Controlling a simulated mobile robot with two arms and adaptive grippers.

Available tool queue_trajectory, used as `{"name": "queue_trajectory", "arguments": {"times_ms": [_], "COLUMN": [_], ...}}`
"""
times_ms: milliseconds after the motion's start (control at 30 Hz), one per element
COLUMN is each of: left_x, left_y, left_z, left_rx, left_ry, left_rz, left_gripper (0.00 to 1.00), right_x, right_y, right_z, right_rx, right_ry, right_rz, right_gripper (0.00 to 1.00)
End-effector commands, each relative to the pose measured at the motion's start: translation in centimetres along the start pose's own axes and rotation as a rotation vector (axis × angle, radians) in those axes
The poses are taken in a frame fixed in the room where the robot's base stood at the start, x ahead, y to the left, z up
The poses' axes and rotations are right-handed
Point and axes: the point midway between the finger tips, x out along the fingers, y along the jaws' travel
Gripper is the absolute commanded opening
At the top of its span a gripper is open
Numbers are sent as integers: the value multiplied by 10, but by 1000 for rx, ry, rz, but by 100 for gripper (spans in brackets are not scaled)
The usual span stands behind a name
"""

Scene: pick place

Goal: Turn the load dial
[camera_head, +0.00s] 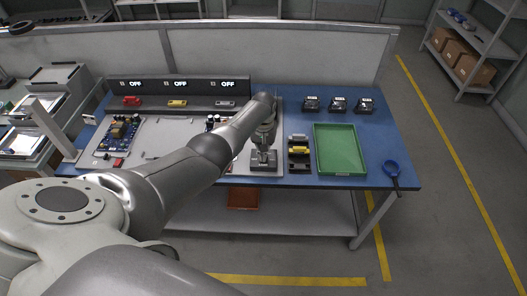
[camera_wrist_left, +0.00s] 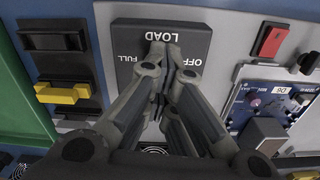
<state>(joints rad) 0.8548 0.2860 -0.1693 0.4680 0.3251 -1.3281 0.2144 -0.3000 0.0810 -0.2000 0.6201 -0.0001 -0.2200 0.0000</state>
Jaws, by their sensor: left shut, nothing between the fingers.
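The load dial's dark panel (camera_wrist_left: 125,35) shows upside down in the left wrist view, with the words LOAD, OFF and FULL. In the head view the dark dial box (camera_head: 264,168) stands at the front of the grey board on the blue bench. My left gripper (camera_head: 264,153) points down over it. In the left wrist view the left gripper's fingertips (camera_wrist_left: 164,50) are together on or just over the middle of the panel, with nothing between them. The fingers hide the dial knob, so its setting and any contact cannot be told. My right gripper is out of view.
A circuit board (camera_head: 118,134) lies at left. Three displays (camera_head: 180,85) read OFF. Several small black boxes (camera_head: 337,104) stand behind.

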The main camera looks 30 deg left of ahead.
Motion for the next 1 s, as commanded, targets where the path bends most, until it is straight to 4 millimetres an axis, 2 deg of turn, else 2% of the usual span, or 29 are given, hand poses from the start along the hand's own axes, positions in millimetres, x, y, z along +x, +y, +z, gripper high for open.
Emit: {"name": "queue_trajectory", "arguments": {"times_ms": [400,900,1000], "left_x": [0,0,0], "left_y": [1,1,0], "left_z": [1,0,0], "left_rx": [-153,-166,-166], "left_ry": [-1,-1,-1], "left_rz": [0,1,1], "left_gripper": [0,0,12], "right_x": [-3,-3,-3], "right_y": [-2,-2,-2], "right_z": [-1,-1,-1], "right_rx": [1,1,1], "right_ry": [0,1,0], "right_rz": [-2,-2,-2], "right_gripper": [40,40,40]}}
